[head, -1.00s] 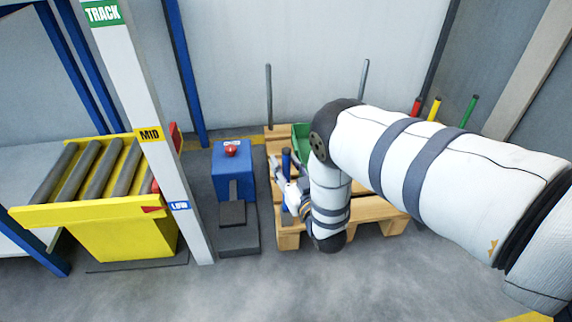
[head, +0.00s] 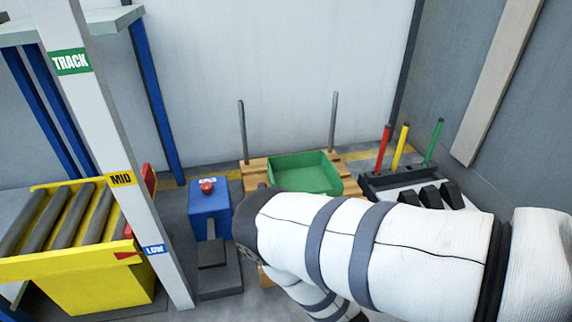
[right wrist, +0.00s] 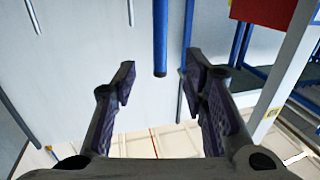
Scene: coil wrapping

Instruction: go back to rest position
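My right arm (head: 390,250) reaches in from the right in the head view, bent at the elbow, with its forearm running down to the bottom edge. The right gripper is out of sight in that view. In the right wrist view my right gripper (right wrist: 157,84) has its two fingers spread apart with no object clasped between them. A blue rod (right wrist: 160,38) shows beyond the fingertips; I cannot tell how far away it is. My left gripper is in neither view.
A green tray (head: 305,172) sits on a wooden pallet (head: 255,172) with two grey posts. A blue box (head: 209,218) with a red button stands left of my arm. A yellow roller stand (head: 85,268) and a white labelled post (head: 110,150) are farther left. Red, yellow and green sticks (head: 401,146) stand at right.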

